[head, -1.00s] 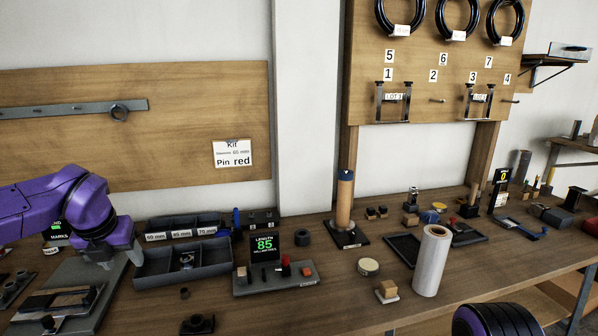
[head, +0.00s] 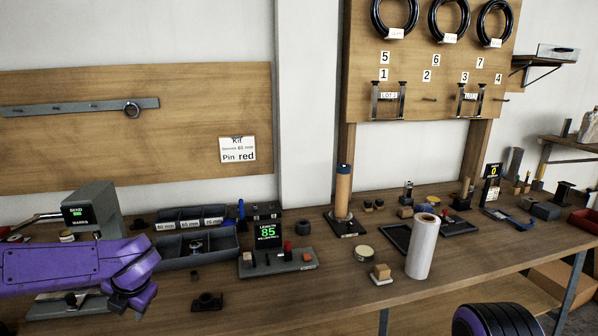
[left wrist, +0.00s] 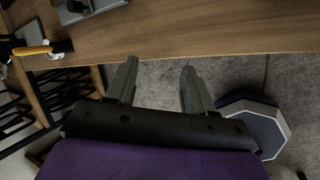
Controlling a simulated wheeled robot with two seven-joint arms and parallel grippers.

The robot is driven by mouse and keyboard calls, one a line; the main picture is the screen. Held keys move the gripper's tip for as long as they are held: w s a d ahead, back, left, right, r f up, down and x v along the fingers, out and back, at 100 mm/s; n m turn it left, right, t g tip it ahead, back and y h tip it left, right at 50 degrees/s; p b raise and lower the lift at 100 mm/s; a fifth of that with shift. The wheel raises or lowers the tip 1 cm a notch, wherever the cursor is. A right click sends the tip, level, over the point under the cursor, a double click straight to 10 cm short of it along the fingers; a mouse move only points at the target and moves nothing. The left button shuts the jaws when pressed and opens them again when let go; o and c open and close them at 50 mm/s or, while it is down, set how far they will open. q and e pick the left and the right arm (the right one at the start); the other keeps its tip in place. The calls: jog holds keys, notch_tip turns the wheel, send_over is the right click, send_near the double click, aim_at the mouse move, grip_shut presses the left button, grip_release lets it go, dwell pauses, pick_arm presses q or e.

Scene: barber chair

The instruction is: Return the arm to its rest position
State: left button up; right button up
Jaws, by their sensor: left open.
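My left arm, purple, comes in from the left in the head view and reaches over the front left of the workbench (head: 330,290). Its fingers are hidden in the head view. In the left wrist view my left gripper (left wrist: 158,85) is open, with two grey fingers apart and nothing between them. It points down past the bench's edge toward the grey floor (left wrist: 150,90). A rounded purple and black part at the bottom right of the head view seems to be mine. My right gripper does not show.
On the bench stand a divided bin (head: 200,252), a display reading 85 (head: 268,232), a white roll (head: 422,246), a brown post (head: 343,190) and a black tray (head: 396,238). A grey marking machine (head: 92,206) is at the back left. The bench front middle is fairly clear.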

pick_arm(q)
jog(key=s+f+m+y, duration=0.2)
jog(key=s+f+m, duration=0.15)
jog(key=f, duration=0.35)
jog(key=s+f+m+y, duration=0.1)
jog(key=s+f+m, duration=0.1)
jog(key=f+m, duration=0.3)
jog(key=s+d+f+m+h, duration=0.2)
jog(key=s+d+f+m, duration=0.1)
jog(key=s+f+m, duration=0.9)
jog(key=s+d+f+m+h, duration=0.35)
jog(key=s+f+m, duration=0.35)
jog(key=s, duration=0.8)
notch_tip(320, 180, down, 6)
jog(key=b, duration=0.6)
jog(key=shift+d+f+y+b, duration=0.15)
jog(key=shift+f+y+b, duration=0.1)
jog(key=shift+y+b, duration=0.15)
